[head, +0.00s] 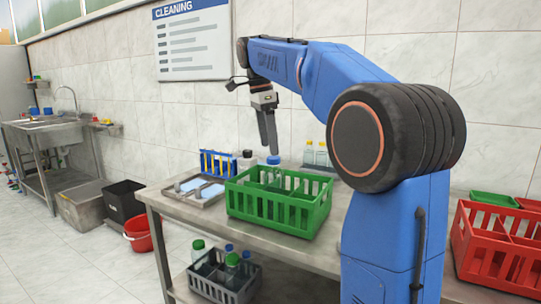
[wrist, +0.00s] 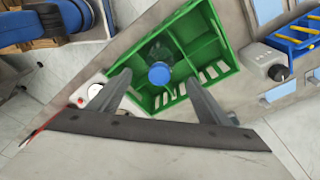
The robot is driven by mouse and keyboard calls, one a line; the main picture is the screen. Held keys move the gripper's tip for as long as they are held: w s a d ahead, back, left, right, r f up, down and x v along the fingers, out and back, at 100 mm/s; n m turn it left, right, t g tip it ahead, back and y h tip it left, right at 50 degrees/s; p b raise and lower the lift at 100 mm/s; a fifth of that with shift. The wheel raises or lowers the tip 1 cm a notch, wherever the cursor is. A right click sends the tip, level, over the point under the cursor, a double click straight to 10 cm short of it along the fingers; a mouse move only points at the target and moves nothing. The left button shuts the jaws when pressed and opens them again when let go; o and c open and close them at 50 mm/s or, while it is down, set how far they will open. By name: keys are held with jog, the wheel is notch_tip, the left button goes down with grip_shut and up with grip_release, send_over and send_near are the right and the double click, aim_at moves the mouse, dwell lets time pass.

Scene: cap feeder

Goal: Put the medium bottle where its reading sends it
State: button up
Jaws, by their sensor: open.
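A clear bottle with a blue cap (head: 273,160) stands in the green divided crate (head: 278,213) on the steel table. I cannot tell from its size alone whether it is the medium bottle. My gripper (head: 268,150) hangs above the crate, pointing down, open and empty. In the wrist view my gripper (wrist: 157,78) has its fingers spread on either side of the blue cap (wrist: 159,74), still above it. The green crate (wrist: 217,50) shows below with empty compartments. No reading is legible.
A blue and yellow rack (head: 217,163), a black-knobbed device (wrist: 268,64) and a tray with light-blue pads (head: 205,199) stand left of the crate. Two bottles (head: 315,155) stand behind. A red crate (head: 497,245) is at right, a grey crate (head: 222,279) on the lower shelf.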

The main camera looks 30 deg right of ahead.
jog(key=shift+a+r, duration=0.1)
jog(key=shift+r, duration=0.5)
jog(key=s+a+f+n+t+y, duration=0.1)
jog(key=s+a+f+n+t, duration=0.1)
jog(key=s+f+n, duration=0.8)
jog(key=s+a+f+n+t, duration=0.3)
jog(key=s+f+n, duration=0.7)
jog(key=s+f, duration=1.1)
jog(key=shift+s+a+y, duration=0.35)
jog(key=shift+a+y, duration=0.05)
jog(key=shift+a, duration=0.85)
